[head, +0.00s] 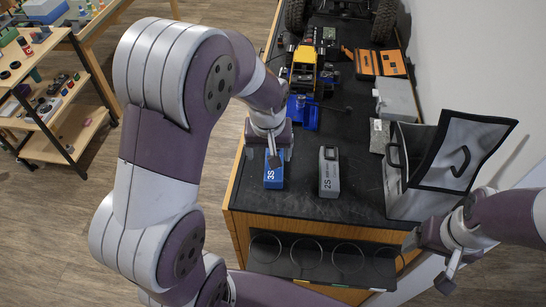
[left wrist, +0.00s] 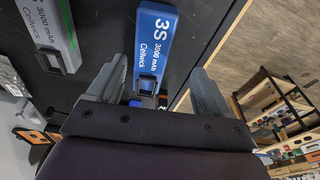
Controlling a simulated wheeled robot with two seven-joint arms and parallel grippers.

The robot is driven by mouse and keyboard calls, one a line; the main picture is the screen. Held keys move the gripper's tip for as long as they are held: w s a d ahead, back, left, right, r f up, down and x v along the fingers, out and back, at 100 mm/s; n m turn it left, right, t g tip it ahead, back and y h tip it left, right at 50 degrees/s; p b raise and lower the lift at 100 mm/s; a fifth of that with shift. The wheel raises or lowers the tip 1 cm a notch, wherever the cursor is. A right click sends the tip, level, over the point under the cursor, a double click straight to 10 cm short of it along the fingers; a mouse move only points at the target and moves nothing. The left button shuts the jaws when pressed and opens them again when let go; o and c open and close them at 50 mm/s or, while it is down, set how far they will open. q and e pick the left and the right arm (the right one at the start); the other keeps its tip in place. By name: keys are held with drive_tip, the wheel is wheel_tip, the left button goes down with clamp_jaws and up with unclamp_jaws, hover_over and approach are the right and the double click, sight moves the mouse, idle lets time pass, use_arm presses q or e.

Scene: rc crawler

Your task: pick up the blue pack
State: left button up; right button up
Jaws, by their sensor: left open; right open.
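The blue pack (head: 274,180), marked 3S, lies on the black bench top near its front left corner. In the left wrist view the blue pack (left wrist: 155,38) reads "3S 3000 mAh Cellwick" and its near end lies between my finger lines. My left gripper (head: 271,153) is over the far end of the pack and partly hides it. In the left wrist view the left gripper (left wrist: 155,85) is open, with one finger on each side of the pack; I cannot tell whether they touch it. My right gripper (head: 430,262) is open and empty, off the bench's front right corner.
A grey 2S pack (head: 329,175) lies just right of the blue one. An open grey bag (head: 410,200) stands at the right. Wire rings (head: 307,252) hang at the bench front.

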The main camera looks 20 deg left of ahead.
use_arm(q)
drive_tip(key=w+f, duration=0.1)
drive_tip(key=f, duration=0.1)
drive_tip(key=w+f+p, duration=0.1)
drive_tip(key=f, duration=0.3)
drive_tip(key=shift+w+d+p, duration=0.25)
drive_tip(key=shift+w+p, duration=0.15)
drive_tip(key=shift+s+a+r, duration=0.1)
drive_tip(key=shift+s, duration=0.35)
drive_tip(key=shift+c, duration=0.9)
drive_tip(key=shift+w, duration=0.2)
drive_tip(key=c, duration=1.1)
use_arm(e)
drive_tip(key=shift+w+d+r, duration=0.1)
drive_tip(key=shift+w+r, duration=0.65)
